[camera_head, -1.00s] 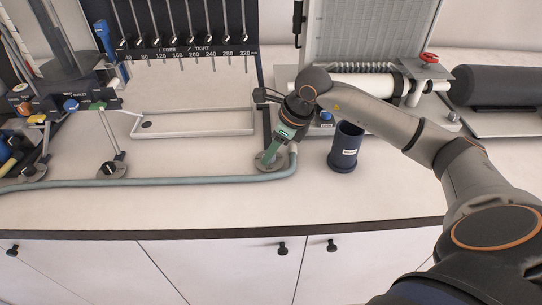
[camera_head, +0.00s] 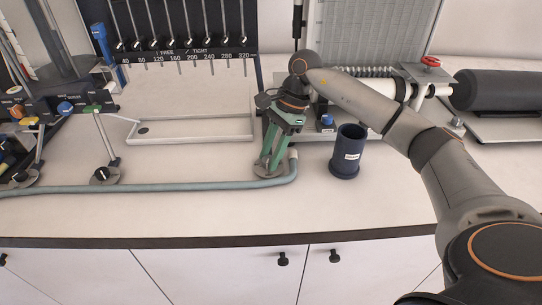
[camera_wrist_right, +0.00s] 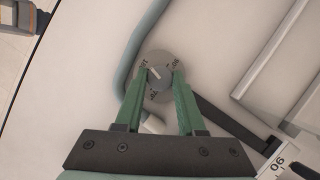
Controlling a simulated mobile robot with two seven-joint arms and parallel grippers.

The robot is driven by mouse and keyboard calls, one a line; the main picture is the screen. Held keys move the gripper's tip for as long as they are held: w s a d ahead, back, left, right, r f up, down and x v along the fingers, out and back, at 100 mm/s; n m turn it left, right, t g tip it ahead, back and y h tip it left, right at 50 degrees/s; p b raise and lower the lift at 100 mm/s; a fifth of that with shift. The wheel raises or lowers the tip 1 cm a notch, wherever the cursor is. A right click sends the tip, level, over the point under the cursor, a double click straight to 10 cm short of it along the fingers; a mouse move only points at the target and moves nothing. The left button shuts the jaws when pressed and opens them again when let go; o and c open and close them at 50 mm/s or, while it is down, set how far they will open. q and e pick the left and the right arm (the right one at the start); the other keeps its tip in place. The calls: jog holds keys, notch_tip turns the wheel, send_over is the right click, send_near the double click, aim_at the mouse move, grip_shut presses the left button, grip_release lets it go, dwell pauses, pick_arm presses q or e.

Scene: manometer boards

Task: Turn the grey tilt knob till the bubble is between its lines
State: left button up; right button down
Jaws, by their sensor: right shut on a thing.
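My right gripper (camera_head: 266,163) reaches down to a round grey plate on the bench, in front of the manometer board's right end. In the right wrist view, its green fingers (camera_wrist_right: 162,73) close on the grey tilt knob (camera_wrist_right: 154,74), which has a pale bar on top. In the head view the fingers mostly hide the knob. I cannot make out the bubble or its lines in either view. My left gripper is not in view.
A pale blue hose (camera_head: 150,187) runs along the bench and bends up beside the plate. A dark blue cup (camera_head: 347,152) stands close to its right. A shallow white tray (camera_head: 190,138) lies to its left. The front strip of the bench is clear.

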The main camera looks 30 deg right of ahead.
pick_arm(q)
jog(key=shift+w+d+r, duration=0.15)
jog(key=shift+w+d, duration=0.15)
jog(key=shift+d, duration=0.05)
pick_arm(e)
jog(key=shift+w+n+g, duration=0.1)
jog(key=shift+n+g, duration=0.4)
jog(key=shift+n, duration=0.8)
pick_arm(q)
jog(key=shift+b, duration=0.3)
pick_arm(e)
jog(key=shift+n, duration=0.3)
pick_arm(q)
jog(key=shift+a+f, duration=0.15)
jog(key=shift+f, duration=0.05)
pick_arm(e)
jog(key=c, duration=0.5)
grip_release()
pick_arm(q)
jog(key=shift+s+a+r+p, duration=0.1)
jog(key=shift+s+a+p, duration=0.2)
jog(key=shift+p, duration=0.1)
pick_arm(e)
jog(key=v, duration=1.2)
jog(key=shift+r, duration=0.3)
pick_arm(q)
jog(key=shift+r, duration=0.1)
pick_arm(e)
jog(key=shift+w, duration=0.1)
